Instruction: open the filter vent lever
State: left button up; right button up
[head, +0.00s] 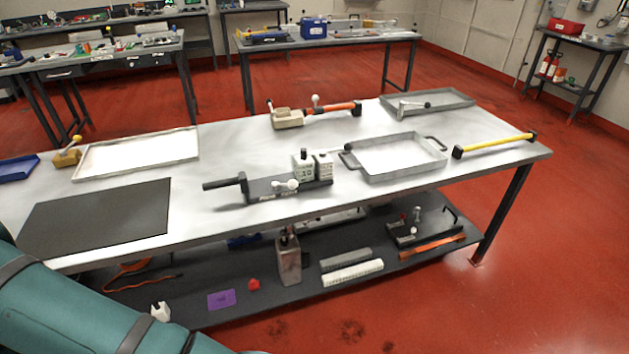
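No label I can read marks the filter vent lever, so I cannot tell for sure which part it is. A dark flat fixture (262,191) sits mid-table, with a black handle (222,183) sticking out to its left. A small lever with a white knob (286,186) is on its front side. Two white-grey blocks (312,165) stand at its right rear. Neither gripper is visible.
On the table (225,150) are a dark mat (97,216), a white tray (137,153), a handled grey tray (398,157), a yellow bar (494,145) and an orange-handled tool (333,108). The lower shelf (225,275) holds several items. My teal arm fills the lower left.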

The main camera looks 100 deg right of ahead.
aim_at(292, 183)
jog(key=z, duration=3)
